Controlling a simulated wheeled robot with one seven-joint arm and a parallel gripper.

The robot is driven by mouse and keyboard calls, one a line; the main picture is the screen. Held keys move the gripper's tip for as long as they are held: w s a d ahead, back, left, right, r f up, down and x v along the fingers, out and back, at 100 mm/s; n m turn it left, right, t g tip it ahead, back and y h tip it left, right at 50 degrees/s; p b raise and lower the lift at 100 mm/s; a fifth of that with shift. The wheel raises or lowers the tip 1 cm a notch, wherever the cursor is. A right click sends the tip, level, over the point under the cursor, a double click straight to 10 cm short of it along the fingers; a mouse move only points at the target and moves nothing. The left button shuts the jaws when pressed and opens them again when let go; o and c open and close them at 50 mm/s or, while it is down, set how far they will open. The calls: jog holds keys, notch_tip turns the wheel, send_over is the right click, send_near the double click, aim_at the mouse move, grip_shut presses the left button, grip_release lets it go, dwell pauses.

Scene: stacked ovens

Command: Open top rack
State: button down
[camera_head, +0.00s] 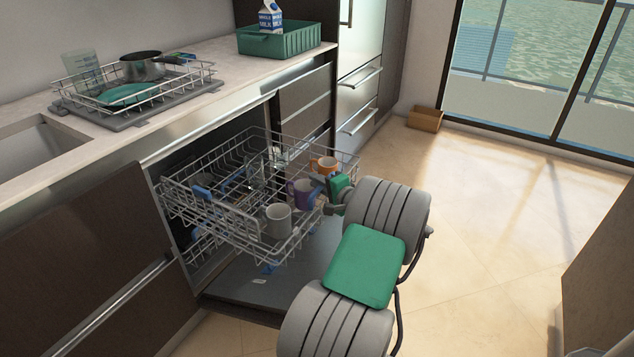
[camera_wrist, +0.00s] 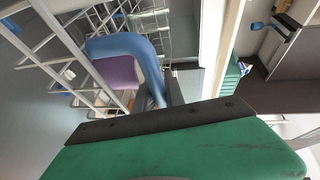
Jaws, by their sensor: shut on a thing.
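The top rack (camera_head: 225,228) is a grey wire basket, pulled well out of the dishwasher over the lowered door (camera_head: 262,292). It holds a grey mug (camera_head: 278,220), a purple mug (camera_head: 301,194) and an orange mug (camera_head: 325,166). My gripper (camera_head: 331,203) is at the rack's front edge, beside the purple mug, and is shut on the rack's wire. The exact contact is small and partly hidden by my arm. In the wrist view, the rack's white wires (camera_wrist: 62,42) and a blue and purple mug (camera_wrist: 122,70) lie just beyond my gripper (camera_wrist: 170,92).
A dish rack (camera_head: 135,95) with a pot (camera_head: 142,66) stands on the counter, near a green crate (camera_head: 282,39) with a milk carton (camera_head: 270,17). A lower rack (camera_head: 203,250) shows below. Floor (camera_head: 490,215) is clear to the right; a brown box (camera_head: 425,119) lies farther back.

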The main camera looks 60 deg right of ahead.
jog(key=c, duration=1.7)
grip_release()
jog(key=p+v, duration=0.1)
jog(key=v, duration=0.6)
jog(key=shift+s+a+p, duration=0.15)
jog(key=shift+s+p, duration=0.15)
jog(key=shift+s, duration=0.05)
